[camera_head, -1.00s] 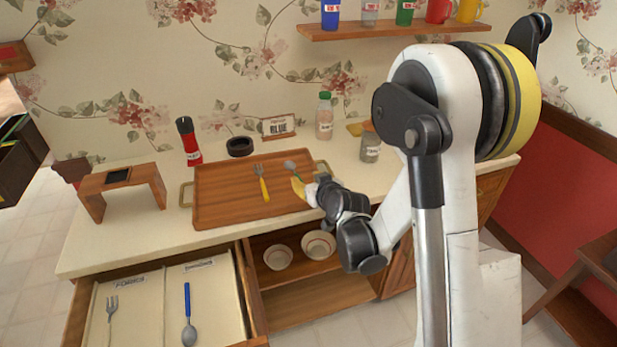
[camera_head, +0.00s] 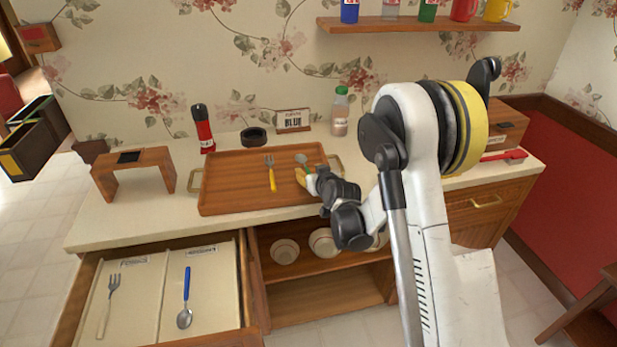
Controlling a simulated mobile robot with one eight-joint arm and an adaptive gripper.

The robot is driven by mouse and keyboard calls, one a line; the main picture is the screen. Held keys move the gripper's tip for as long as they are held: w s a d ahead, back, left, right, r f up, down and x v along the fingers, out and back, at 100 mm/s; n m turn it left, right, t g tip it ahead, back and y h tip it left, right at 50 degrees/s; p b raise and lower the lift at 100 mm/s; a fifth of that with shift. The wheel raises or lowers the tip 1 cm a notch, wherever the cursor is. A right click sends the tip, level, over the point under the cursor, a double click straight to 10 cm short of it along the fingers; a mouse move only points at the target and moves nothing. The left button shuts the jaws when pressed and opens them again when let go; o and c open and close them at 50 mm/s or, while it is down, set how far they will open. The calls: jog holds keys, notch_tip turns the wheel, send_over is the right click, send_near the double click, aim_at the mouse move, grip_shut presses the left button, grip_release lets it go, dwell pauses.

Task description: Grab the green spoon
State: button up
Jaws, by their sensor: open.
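The green spoon (camera_head: 302,158) lies on the wooden tray (camera_head: 232,182), toward its right side. Its grey bowl points to the back, and a short piece of green handle shows below it. My gripper (camera_head: 302,177), with yellow fingertips, is open over the tray's right part, close to the spoon's handle. The gripper hides the lower handle, and I cannot tell whether the fingers touch it. A fork with a yellow handle (camera_head: 271,178) lies on the tray to the left of the spoon.
A red-and-black bottle (camera_head: 204,130), a black ring (camera_head: 254,137), a sign reading BLUE (camera_head: 293,120) and a green-capped jar (camera_head: 340,112) stand behind the tray. A small wooden stand (camera_head: 133,172) is at left. The open drawer (camera_head: 160,290) below holds a fork and a blue spoon.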

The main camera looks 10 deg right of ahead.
jog(key=shift+w+f, duration=0.2)
jog(key=shift+w, duration=0.25)
jog(key=shift+r, duration=0.1)
grip_shut()
jog(key=shift+r, duration=0.1)
